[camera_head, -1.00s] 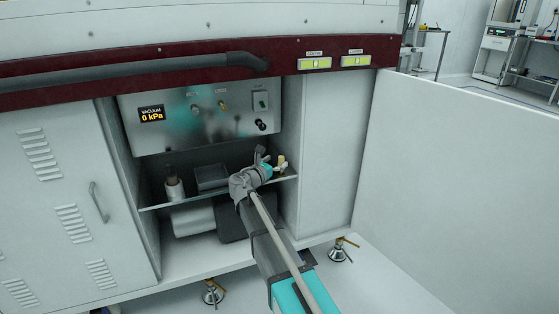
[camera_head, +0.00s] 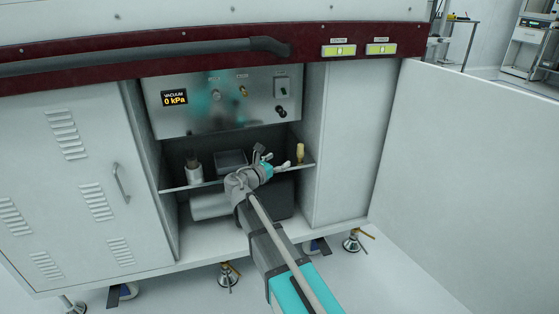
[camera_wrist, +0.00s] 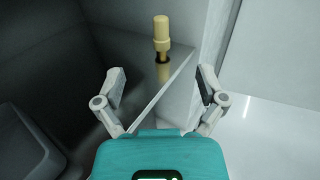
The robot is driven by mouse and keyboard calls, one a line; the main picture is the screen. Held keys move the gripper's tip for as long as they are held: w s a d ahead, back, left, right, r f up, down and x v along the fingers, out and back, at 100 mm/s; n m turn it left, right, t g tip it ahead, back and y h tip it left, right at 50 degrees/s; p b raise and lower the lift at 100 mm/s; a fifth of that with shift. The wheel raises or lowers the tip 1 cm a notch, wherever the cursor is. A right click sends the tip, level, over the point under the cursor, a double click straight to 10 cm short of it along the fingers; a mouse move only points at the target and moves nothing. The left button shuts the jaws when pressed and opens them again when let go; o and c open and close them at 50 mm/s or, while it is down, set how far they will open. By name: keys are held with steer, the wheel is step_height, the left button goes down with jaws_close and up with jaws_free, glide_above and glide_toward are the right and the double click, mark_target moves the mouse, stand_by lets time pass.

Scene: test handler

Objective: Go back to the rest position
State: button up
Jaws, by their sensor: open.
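My gripper (camera_wrist: 160,86) is open and empty in the wrist view, its two fingers spread apart. In the head view my gripper (camera_head: 284,165) is in front of the open cabinet bay, near the shelf's right part. A small yellow cylindrical object (camera_wrist: 161,35) stands upright near the shelf's corner, beyond the fingers and apart from them. It also shows in the head view (camera_head: 300,153), just right of my gripper.
A vacuum panel (camera_head: 208,105) reading 0 kPa is above. A louvred door (camera_head: 75,180) is at left and a large white panel (camera_head: 470,170) at right.

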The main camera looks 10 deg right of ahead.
steer(key=s+d+f+m+g+y+p, duration=0.45)
steer(key=s+d+f+m+g, duration=0.35)
steer(key=s+d+m, duration=0.45)
steer(key=s+a+f+m+g+y+p, duration=0.1)
steer(key=s+a+m+g+y+p, duration=0.2)
steer(key=s+m, duration=0.4)
steer(key=s+a+m+g+y+p, duration=0.1)
steer(key=s+m+g+y+p, duration=0.1)
steer(key=s+m+y, duration=0.45)
step_height(320, 180, up, 37)
steer(key=h+p, duration=0.1)
steer(key=p, duration=3.6)
steer(key=shift+s+m, duration=0.4)
steer(key=shift+a, duration=0.1)
